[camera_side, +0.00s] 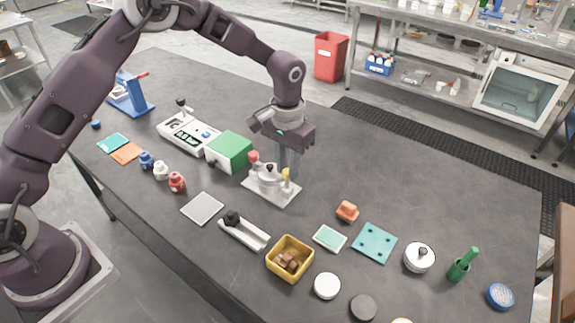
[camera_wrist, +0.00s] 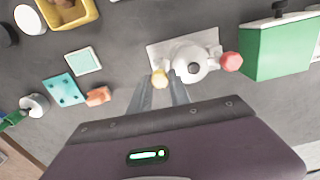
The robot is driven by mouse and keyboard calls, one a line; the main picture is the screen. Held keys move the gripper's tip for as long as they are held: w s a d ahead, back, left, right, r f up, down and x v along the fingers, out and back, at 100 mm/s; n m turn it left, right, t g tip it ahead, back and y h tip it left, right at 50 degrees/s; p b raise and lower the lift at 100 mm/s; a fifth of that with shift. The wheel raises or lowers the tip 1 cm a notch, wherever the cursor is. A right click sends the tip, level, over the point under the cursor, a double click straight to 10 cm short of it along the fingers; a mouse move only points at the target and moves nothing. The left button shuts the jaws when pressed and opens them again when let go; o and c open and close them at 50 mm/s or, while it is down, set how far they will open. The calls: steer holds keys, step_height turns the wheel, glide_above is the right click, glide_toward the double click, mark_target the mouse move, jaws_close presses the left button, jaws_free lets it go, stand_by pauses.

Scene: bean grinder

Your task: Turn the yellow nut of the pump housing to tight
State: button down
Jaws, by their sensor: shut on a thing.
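The pump housing (camera_side: 268,175) is a pale rounded body on a white base plate. It also shows in the wrist view (camera_wrist: 190,62). The yellow nut (camera_wrist: 159,79) is on one side of it, and shows in the side view (camera_side: 286,175) low by the fingers. A red knob (camera_side: 253,156) is on the opposite side. My gripper (camera_side: 287,168) points down, its two grey fingers on either side of the yellow nut. In the wrist view my gripper (camera_wrist: 160,88) is shut on the nut, whose contact faces are partly hidden. The nut's tightness cannot be seen.
A green box (camera_side: 228,151) stands close beside the housing, near the red knob. An orange block (camera_side: 347,211), a teal plate (camera_side: 375,243) and a yellow bin (camera_side: 290,258) lie towards the front. The table behind and right of the housing is clear.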

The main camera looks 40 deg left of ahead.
steer(key=m, duration=0.5)
steer(key=shift+m, duration=0.3)
steer(key=m, duration=0.4)
steer(key=shift+m, duration=0.7)
steer(key=c, duration=1.2)
jaws_free()
steer(key=shift+r, duration=0.1)
